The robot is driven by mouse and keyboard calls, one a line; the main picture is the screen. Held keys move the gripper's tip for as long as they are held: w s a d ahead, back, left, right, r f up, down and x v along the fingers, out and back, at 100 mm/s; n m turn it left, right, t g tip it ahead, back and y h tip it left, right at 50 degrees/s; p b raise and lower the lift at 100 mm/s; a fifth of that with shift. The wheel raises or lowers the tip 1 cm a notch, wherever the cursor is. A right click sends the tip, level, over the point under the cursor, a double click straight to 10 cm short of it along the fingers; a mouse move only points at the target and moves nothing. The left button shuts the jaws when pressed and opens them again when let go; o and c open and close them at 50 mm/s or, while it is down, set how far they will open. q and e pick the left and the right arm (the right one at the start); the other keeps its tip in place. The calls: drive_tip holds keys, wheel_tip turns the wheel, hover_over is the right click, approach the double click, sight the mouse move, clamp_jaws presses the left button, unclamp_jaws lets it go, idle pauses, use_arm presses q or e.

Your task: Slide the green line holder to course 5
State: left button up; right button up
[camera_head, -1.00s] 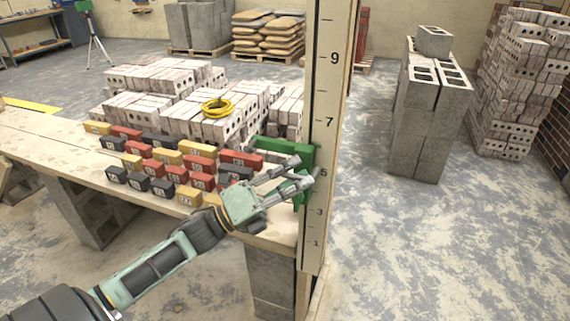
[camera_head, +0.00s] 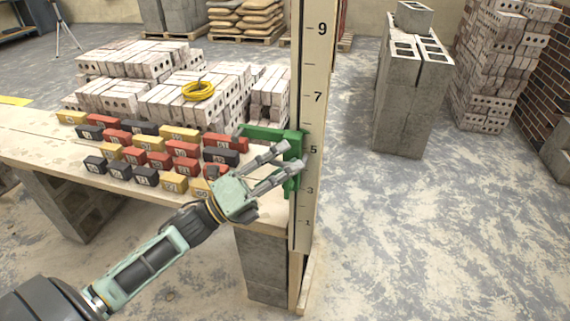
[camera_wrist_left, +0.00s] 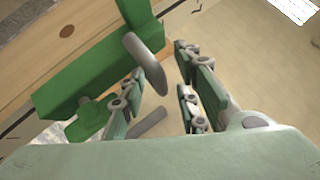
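The green line holder (camera_head: 272,133) sits against the left side of the tall numbered pole (camera_head: 309,120). Its top arm is a little above the 5 mark and its body runs down to around the 3 mark. My left gripper (camera_head: 294,158) is at the holder's body with its fingers spread. In the left wrist view, the holder (camera_wrist_left: 90,72) lies left of and beyond the fingers (camera_wrist_left: 160,78). A grey rounded peg (camera_wrist_left: 147,62) shows near the left finger. I cannot tell whether any finger touches the holder. My right gripper is out of view.
Numbered red, yellow and dark blocks (camera_head: 133,158) cover the bench (camera_head: 35,140) left of the gripper. White brick stacks (camera_head: 190,100) with a yellow coil (camera_head: 198,91) stand behind. Open floor (camera_head: 450,230) lies right of the pole, with grey blocks (camera_head: 405,110) farther off.

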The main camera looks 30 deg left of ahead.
use_arm(q)
drive_tip(key=v, duration=1.2)
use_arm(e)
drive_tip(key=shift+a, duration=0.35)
